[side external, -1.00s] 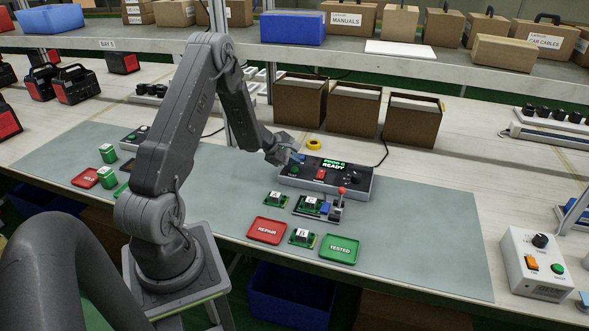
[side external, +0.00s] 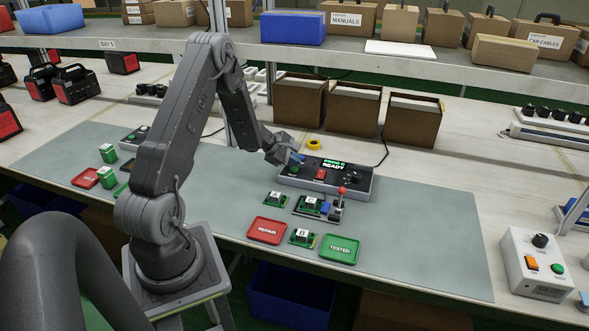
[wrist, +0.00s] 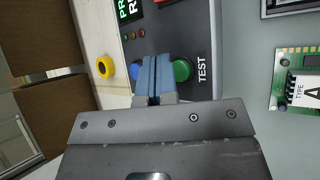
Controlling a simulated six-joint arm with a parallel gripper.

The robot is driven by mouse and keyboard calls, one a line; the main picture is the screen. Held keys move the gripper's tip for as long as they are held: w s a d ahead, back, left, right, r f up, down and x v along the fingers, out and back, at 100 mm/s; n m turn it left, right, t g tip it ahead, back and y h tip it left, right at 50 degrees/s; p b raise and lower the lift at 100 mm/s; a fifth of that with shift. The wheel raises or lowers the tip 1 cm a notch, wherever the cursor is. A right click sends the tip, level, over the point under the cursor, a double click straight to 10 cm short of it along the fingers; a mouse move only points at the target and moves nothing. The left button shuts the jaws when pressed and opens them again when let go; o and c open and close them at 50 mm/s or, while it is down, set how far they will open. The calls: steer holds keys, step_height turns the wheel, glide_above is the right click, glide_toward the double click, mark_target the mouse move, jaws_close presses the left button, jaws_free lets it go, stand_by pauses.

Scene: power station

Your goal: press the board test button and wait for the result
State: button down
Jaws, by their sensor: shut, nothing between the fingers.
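The board tester (side external: 325,178) is a dark box on the mat with a lit green display reading READY (side external: 333,165) and a red switch (side external: 320,174). Its green test button (wrist: 182,70), marked TEST, shows in the wrist view. My gripper (side external: 299,158) is over the tester's left end. In the wrist view the blue fingers of my gripper (wrist: 153,75) are shut with nothing between them. Their tips lie just left of the green button and partly cover a blue button behind them. I cannot tell whether they touch anything.
Green boards (side external: 276,199) lie in front of the tester, one in a fixture with a red-knobbed lever (side external: 341,191). A red REPAIR tray (side external: 267,231) and a green TESTED tray (side external: 340,249) are nearer. Brown boxes (side external: 299,103) and a yellow tape roll (side external: 314,144) lie behind.

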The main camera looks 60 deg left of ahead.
mark_target(294, 170)
steer(key=shift+f, duration=0.15)
stand_by(0.5)
steer(key=shift+f, duration=0.3)
steer(key=shift+f, duration=0.4)
stand_by(0.8)
steer(key=shift+r, duration=0.85)
steer(key=shift+r, duration=2.5)
